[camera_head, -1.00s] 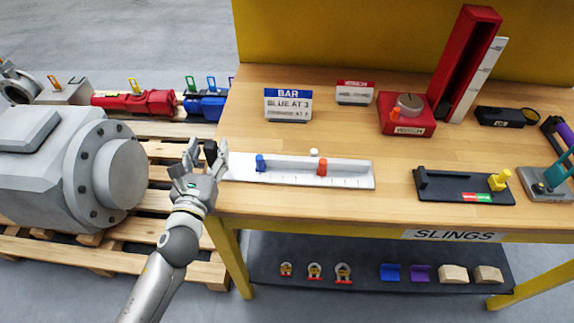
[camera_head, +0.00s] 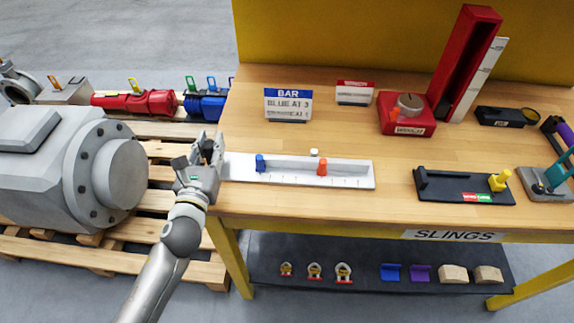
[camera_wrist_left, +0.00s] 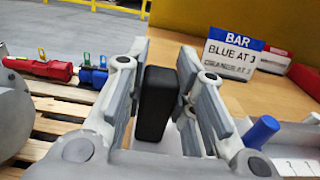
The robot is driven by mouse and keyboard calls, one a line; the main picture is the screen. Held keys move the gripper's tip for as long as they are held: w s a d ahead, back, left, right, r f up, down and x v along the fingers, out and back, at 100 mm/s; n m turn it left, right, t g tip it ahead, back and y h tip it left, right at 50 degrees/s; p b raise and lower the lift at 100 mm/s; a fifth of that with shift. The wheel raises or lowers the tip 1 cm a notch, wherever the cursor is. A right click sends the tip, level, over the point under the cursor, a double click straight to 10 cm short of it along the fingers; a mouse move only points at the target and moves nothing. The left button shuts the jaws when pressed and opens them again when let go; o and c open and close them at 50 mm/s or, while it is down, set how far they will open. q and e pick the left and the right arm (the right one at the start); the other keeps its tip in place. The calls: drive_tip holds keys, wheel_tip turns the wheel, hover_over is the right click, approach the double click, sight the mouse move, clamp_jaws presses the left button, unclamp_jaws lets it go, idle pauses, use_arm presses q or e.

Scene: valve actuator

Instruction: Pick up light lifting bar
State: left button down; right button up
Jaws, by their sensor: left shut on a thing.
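The light lifting bar (camera_head: 345,166) is a long grey bar on a white scaled base (camera_head: 300,181) along the table's front left edge. It carries a blue marker (camera_head: 260,162) and an orange marker (camera_head: 322,168). A black block (camera_wrist_left: 157,103), seemingly the bar's left end grip, stands upright between the fingers in the left wrist view. My left gripper (camera_head: 207,152) is shut on this black block at the table's left edge. The fingers partly hide the block in the head view. My right gripper is not in view.
A BAR sign (camera_head: 288,104) reading "BLUE AT 3" stands behind the bar. A red device with a dial (camera_head: 407,113) and a black tray (camera_head: 463,186) stand to the right. A large grey flanged body (camera_head: 60,165) lies on pallets at left. The table's middle is clear.

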use_arm(q)
wheel_tip(320, 180, up, 9)
drive_tip(key=shift+r, duration=0.15)
drive_tip(key=shift+f, duration=4.45)
drive_tip(key=shift+f, duration=0.1)
